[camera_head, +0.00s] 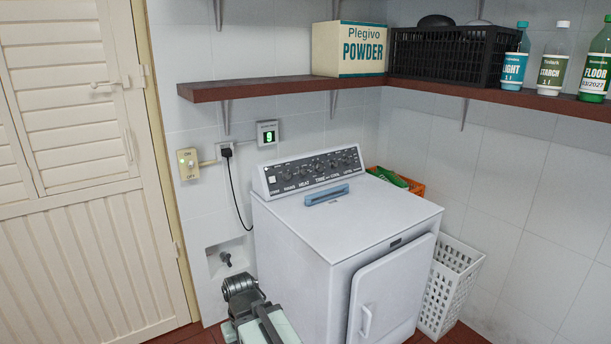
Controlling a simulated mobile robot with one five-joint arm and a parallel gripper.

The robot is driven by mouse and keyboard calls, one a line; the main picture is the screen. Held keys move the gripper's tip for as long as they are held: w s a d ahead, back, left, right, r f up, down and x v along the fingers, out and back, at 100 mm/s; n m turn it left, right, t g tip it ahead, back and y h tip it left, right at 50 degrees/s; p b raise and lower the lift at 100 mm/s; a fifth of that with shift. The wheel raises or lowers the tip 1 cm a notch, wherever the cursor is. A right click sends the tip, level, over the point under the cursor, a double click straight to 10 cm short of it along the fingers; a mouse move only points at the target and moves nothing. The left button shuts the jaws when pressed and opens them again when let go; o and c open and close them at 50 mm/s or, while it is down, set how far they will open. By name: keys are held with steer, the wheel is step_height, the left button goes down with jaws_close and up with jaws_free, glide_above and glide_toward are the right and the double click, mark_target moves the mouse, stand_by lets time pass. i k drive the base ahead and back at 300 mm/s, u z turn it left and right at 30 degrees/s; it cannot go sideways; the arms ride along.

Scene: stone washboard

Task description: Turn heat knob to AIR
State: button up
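The white dryer (330,230) stands against the tiled wall in the middle of the view. Its dark control panel (315,169) runs along the back of its top, with a row of small knobs and labels below them. The heat knob (303,172) is above the HEAT label, left of the panel's middle. It is too small to tell which setting it points to. Part of my dark grey arm shows at the bottom, low in front of the dryer's left side and well apart from the panel. My gripper's fingertips are not visible.
A blue object (327,195) lies on the dryer top in front of the panel. A wooden shelf (245,88) with a powder box, black crate and bottles hangs above. A black cord (234,190) hangs left of the dryer. A white basket (450,287) stands at right.

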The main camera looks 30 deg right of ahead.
mark_target(302, 172)
steer(key=z, duration=0.1)
steer(key=i, duration=1.35)
steer(key=u, duration=0.05)
